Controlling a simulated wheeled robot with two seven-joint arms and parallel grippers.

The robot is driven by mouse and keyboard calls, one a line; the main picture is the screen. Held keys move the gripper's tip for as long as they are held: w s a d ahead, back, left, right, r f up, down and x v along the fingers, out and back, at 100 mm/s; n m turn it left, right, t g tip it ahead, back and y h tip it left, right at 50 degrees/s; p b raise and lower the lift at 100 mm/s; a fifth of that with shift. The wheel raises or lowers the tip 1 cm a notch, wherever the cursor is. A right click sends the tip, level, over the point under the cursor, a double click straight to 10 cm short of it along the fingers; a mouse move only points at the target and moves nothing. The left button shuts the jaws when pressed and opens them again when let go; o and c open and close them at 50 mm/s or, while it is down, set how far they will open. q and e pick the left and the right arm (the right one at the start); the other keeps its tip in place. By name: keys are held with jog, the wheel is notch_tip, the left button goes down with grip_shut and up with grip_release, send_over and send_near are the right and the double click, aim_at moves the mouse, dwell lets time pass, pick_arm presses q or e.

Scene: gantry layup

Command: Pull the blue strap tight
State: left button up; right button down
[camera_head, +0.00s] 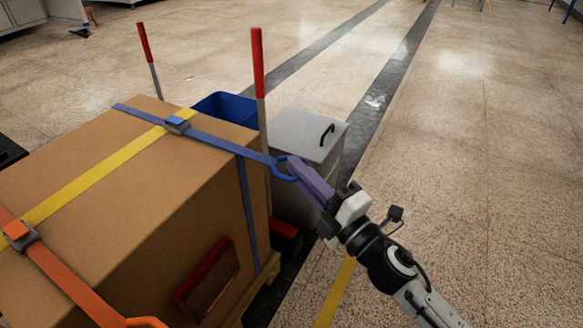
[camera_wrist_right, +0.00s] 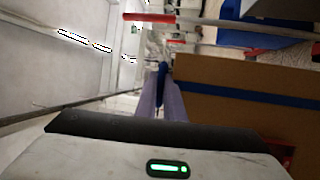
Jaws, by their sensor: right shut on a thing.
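The blue strap (camera_head: 225,143) lies across the top of a large cardboard box (camera_head: 120,190) and passes through a buckle (camera_head: 177,124) with a blue tab. Its free end runs off the box's right edge to a blue loop (camera_head: 279,170). My right gripper (camera_head: 291,168) is shut on this loop, just beyond the box edge. In the right wrist view, the blue loop (camera_wrist_right: 162,72) shows between the purple fingers. Another length of the blue strap (camera_head: 248,205) runs down the box's side; it also crosses the box in the right wrist view (camera_wrist_right: 245,95). My left gripper is out of view.
A yellow strap (camera_head: 95,175) crosses the box top under the blue one. An orange strap (camera_head: 65,275) with its own buckle is at lower left. Red-tipped posts (camera_head: 258,65), a blue bin (camera_head: 225,106) and a grey lidded bin (camera_head: 300,135) stand behind. Floor at right is clear.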

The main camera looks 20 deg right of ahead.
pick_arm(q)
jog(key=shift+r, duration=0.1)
pick_arm(e)
jog(key=c, duration=1.9)
grip_release()
jog(key=shift+o, duration=0.2)
jog(key=shift+s+d, duration=0.1)
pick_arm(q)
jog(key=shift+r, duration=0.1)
pick_arm(e)
jog(key=v, duration=1)
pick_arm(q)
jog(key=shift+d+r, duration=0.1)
pick_arm(e)
jog(key=shift+s+f, duration=0.1)
